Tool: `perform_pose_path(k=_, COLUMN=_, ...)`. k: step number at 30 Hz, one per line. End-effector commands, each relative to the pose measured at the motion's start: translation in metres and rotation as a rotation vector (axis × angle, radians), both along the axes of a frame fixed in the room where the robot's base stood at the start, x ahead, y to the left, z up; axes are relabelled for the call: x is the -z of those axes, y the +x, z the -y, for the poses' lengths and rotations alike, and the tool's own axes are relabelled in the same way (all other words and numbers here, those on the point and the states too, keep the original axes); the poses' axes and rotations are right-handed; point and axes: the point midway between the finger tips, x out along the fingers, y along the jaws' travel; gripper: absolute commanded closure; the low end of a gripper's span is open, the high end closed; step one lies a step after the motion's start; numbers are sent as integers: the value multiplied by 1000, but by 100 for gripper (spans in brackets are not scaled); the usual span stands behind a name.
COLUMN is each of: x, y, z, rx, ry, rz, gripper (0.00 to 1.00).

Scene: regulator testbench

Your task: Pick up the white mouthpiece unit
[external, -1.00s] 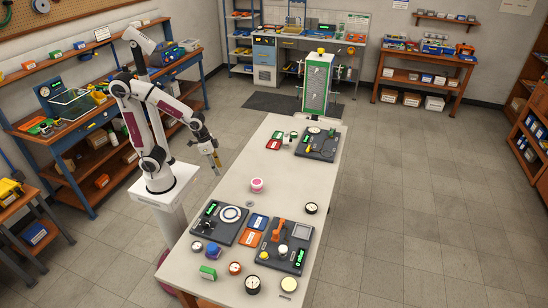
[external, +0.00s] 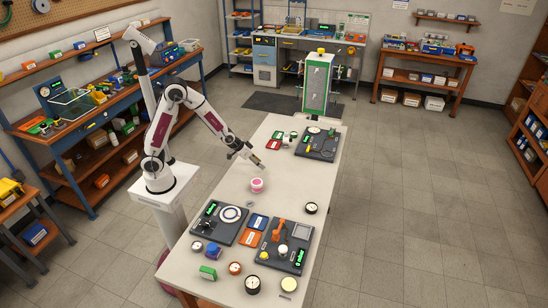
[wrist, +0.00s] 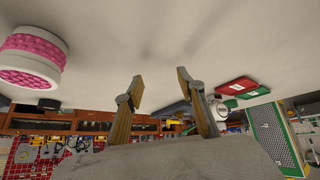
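My gripper (external: 260,164) is over the middle of the bench, just behind a pink-and-white round piece (external: 257,185). In the wrist view my gripper (wrist: 160,78) is open, with nothing between its two fingers. The round piece also shows in the wrist view (wrist: 30,60), at the upper left, apart from the fingers; it is white with a pink textured band. A small white part (wrist: 222,107) shows beyond the right finger, partly hidden. I cannot tell for sure which of these is the white mouthpiece unit.
Red (external: 273,145) and green (external: 279,135) cards lie beside a dark panel (external: 325,148) at the bench's far end. More panels (external: 232,226), cards and gauges (external: 252,284) crowd the near end. The bench top around the round piece is mostly clear.

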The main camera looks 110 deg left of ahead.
Motion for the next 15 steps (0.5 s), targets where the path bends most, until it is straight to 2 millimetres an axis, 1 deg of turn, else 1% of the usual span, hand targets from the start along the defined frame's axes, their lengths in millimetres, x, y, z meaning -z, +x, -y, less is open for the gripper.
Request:
perform_pose_path(k=1, x=5, y=3, z=-13, rx=-21, ry=19, rz=16, gripper=61)
perform_pose_path(k=3, x=9, y=7, z=-30, rx=-47, ry=53, rz=45, gripper=61)
perform_pose_path(k=7, x=12, y=15, z=-61, rx=-93, ry=120, rz=100, gripper=61)
perform_pose_path(k=11, x=10, y=20, z=-91, rx=-137, ry=194, rz=156, gripper=61)
perform_pose_path(k=15, x=2, y=25, z=-119, rx=-177, ry=284, rz=220, gripper=61)
